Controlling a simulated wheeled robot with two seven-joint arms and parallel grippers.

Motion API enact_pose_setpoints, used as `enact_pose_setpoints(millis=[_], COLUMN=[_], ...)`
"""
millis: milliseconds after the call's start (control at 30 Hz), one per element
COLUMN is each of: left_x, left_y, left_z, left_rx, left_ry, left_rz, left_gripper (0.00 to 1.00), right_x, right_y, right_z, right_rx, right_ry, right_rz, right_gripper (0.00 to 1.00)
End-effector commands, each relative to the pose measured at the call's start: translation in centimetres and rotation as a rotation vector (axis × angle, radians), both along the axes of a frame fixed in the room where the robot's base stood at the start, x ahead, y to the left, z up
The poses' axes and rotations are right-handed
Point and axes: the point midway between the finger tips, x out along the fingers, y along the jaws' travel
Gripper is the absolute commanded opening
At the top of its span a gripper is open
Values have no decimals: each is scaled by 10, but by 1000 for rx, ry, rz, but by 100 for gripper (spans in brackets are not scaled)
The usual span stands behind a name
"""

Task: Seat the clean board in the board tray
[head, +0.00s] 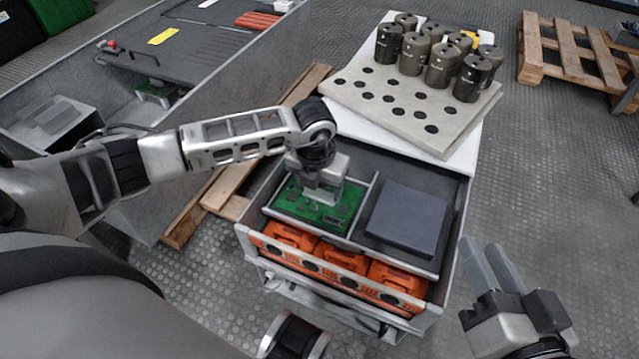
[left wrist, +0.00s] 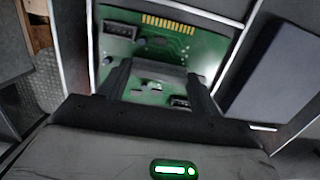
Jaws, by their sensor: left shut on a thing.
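The green board (head: 343,214) lies flat in the left compartment of the open drawer tray (head: 366,196). My left gripper (head: 322,196) comes down over the middle of the board and is shut on it. In the left wrist view the board (left wrist: 150,52) shows a row of gold contacts along its far edge, and the left gripper's fingers (left wrist: 158,80) close on a dark raised part at its middle. Whether the board lies fully down on the compartment floor is hard to tell. My right gripper (head: 493,264) is empty, its fingers slightly apart, right of the drawer.
A dark grey pad (head: 406,216) fills the right compartment. Several orange units (head: 340,262) sit in the front row. Behind, a holed plate (head: 385,102) carries several metal cans (head: 443,62). A grey cabinet (head: 215,75) stands at left, with another green board (head: 157,91) inside.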

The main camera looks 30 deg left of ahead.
Motion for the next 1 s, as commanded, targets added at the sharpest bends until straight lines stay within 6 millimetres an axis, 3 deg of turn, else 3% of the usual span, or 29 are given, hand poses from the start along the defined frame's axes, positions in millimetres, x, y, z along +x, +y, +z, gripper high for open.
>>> enact_pose_setpoints(millis=[767,800,867,1000], left_x=[0,0,0,0], left_y=[0,0,0,0], left_z=[-2,-2,-2,-2], left_rx=[-1,-1,-1,-1], left_ry=[-1,-1,0,0], left_rz=[0,0,0,0], left_gripper=[37,71,88,89], right_x=[0,0,0,0], right_y=[0,0,0,0], right_z=[0,0,0,-1], right_rx=[0,0,0,0], right_ry=[-1,-1,-1,-1], right_rz=[0,0,0,0], right_gripper=[32,32,32,32])
